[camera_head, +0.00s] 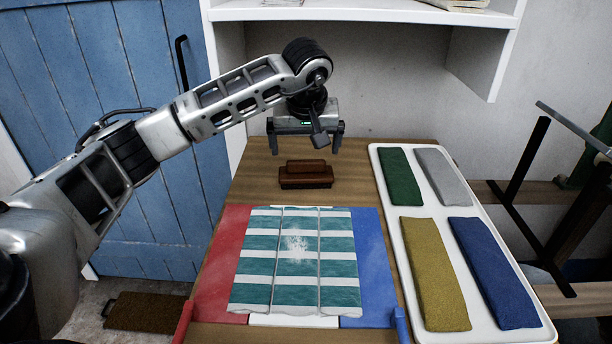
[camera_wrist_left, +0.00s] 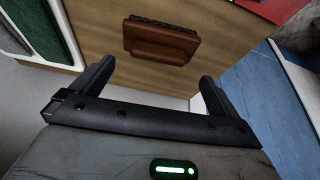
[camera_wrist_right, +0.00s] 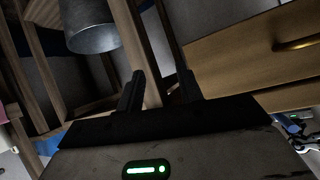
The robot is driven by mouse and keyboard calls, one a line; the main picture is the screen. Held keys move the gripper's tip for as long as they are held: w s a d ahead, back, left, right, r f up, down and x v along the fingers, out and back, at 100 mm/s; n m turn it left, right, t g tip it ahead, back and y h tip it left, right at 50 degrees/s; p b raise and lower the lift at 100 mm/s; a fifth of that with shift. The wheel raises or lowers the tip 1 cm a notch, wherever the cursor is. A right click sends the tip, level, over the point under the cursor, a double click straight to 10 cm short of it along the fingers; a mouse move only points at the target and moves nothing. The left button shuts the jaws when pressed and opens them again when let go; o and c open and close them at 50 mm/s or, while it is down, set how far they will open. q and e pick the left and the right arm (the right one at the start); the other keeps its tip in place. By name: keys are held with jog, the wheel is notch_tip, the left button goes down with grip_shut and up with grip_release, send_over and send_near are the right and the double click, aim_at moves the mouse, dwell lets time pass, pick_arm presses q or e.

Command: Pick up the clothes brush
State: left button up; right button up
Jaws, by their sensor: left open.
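The clothes brush (camera_head: 306,175) is a reddish-brown block with a narrower raised grip. It lies on the wooden tabletop behind the striped cloth in the head view. It also shows in the left wrist view (camera_wrist_left: 160,42), where dark bristles line its far edge. My left gripper (camera_head: 306,150) is open and empty, its two fingers pointing down above and behind the brush, apart from it. In the left wrist view the brush lies ahead of the gap between the fingers (camera_wrist_left: 155,85). My right gripper (camera_wrist_right: 158,85) shows only in its own wrist view, with its fingers apart and nothing between them.
A teal-and-white striped cloth (camera_head: 257,265) with a pale powdery patch lies over a red and blue mat (camera_head: 372,250). A white tray (camera_head: 383,170) holds several folded cloths on the right. A white shelf (camera_head: 365,14) overhangs the back. Bare wood surrounds the brush.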

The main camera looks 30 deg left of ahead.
aim_at(306, 161)
pick_arm(q)
jog(key=x, duration=0.5)
jog(key=shift+d+f, duration=0.1)
jog(key=shift+d, duration=0.05)
jog(key=c, duration=1.1)
jog(key=shift+o, duration=0.2)
jog(key=shift+r, duration=0.45)
notch_tip(306, 161, up, 2)
jog(key=shift+r, duration=0.15)
jog(key=s+d+r, duration=0.9)
jog(key=d+r, duration=0.1)
jog(key=shift+s+d+p, duration=0.2)
jog(key=shift+s+p, duration=0.05)
jog(key=shift+p, duration=0.05)
